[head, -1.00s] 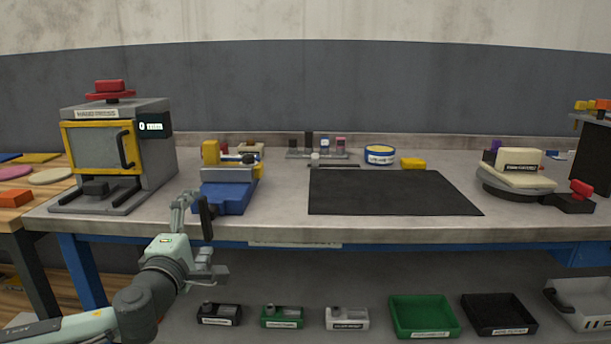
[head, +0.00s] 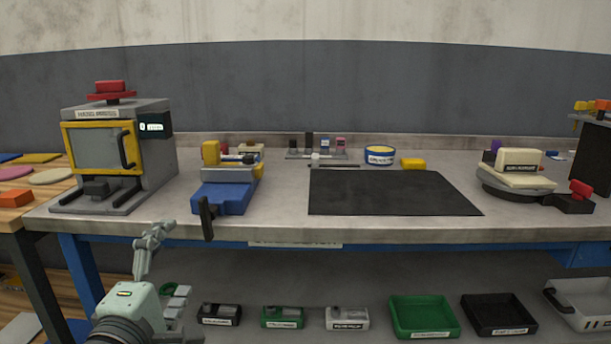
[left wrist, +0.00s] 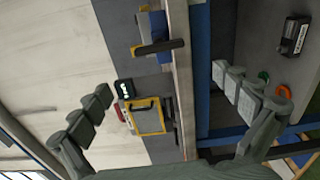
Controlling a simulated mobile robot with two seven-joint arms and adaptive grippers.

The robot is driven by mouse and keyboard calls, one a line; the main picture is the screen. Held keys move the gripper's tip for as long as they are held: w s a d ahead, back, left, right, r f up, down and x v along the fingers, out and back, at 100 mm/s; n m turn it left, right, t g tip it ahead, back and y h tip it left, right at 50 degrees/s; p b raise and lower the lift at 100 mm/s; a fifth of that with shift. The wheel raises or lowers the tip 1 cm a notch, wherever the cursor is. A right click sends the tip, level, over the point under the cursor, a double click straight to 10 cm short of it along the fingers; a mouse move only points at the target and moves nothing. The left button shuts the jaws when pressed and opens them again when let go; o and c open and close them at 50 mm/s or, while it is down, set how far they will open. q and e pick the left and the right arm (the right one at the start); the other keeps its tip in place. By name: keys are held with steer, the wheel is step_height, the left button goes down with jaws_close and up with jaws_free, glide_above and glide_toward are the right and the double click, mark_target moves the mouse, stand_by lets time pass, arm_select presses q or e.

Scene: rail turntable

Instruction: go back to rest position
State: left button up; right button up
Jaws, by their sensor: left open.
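My left gripper (head: 172,260) is open and empty, low at the left of the head view. It is in front of the workbench's (head: 270,232) front edge, below and left of the blue and yellow vise (head: 222,195). The vise's black handle (head: 207,218) hangs at the bench edge, apart from the gripper. In the left wrist view, which looks sideways, the spread fingers of the left gripper (left wrist: 165,92) have nothing between them. The vise (left wrist: 152,25) and its handle (left wrist: 160,47) show beyond them. My right gripper is not in view.
A grey press (head: 150,165) with a yellow-framed door stands at the bench's left. A black mat (head: 390,192) and a turntable (head: 515,180) are further right. Small black (head: 220,313) and green (head: 283,316) bins and a green tray (head: 424,316) sit on the lower shelf.

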mark_target(205, 226)
arm_select(q)
steer(key=shift+n, duration=0.4)
steer(key=w, duration=1.1)
steer(key=shift+w+d+f, duration=0.1)
steer(key=shift+w+d, duration=0.15)
steer(key=shift+w, duration=0.1)
steer(key=n, duration=1.1)
steer(key=shift+d+f, duration=0.15)
steer(key=n, duration=0.6)
steer(key=shift+s+d, duration=0.1)
steer(key=n, duration=0.4)
steer(key=shift+d+n, duration=0.1)
steer(key=shift+n, duration=0.2)
